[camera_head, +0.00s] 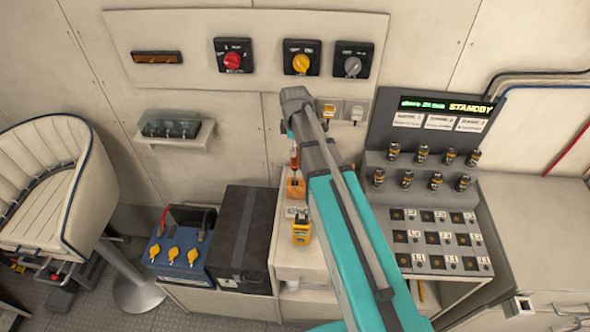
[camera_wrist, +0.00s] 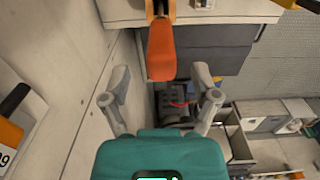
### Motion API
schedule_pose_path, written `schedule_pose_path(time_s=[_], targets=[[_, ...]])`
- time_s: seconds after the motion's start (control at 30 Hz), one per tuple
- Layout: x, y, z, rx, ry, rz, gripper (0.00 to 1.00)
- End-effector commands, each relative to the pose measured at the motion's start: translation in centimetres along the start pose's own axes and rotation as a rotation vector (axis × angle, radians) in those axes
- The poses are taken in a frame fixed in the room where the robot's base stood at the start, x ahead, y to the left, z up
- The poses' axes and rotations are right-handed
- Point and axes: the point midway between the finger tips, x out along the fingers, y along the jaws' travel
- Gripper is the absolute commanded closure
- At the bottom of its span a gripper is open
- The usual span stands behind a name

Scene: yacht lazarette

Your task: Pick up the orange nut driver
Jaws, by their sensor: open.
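The orange nut driver (camera_head: 294,158) stands upright in a small orange-brown holder (camera_head: 295,188) on the narrow counter, just left of my arm. In the wrist view its orange handle (camera_wrist: 161,50) shows large at the top centre. My gripper (camera_wrist: 160,80) is open, one grey finger to each side, with nothing held between them. The handle's near end lies roughly midway between the fingertips in the picture, and no finger appears to touch it. In the head view my arm hides most of the gripper.
A yellow meter (camera_head: 301,230) sits in front of the holder. A black box (camera_head: 246,240) and a blue battery (camera_head: 178,257) stand to the left. Rotary switches (camera_head: 302,58) line the wall behind.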

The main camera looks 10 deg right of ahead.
Motion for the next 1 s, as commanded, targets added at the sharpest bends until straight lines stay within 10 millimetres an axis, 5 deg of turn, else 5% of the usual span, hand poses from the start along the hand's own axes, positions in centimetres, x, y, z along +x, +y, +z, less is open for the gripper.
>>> schedule_pose_path(time_s=[1.0], targets=[[5.2,-0.1,0.2,0.000,0.000,0.000,0.21]])
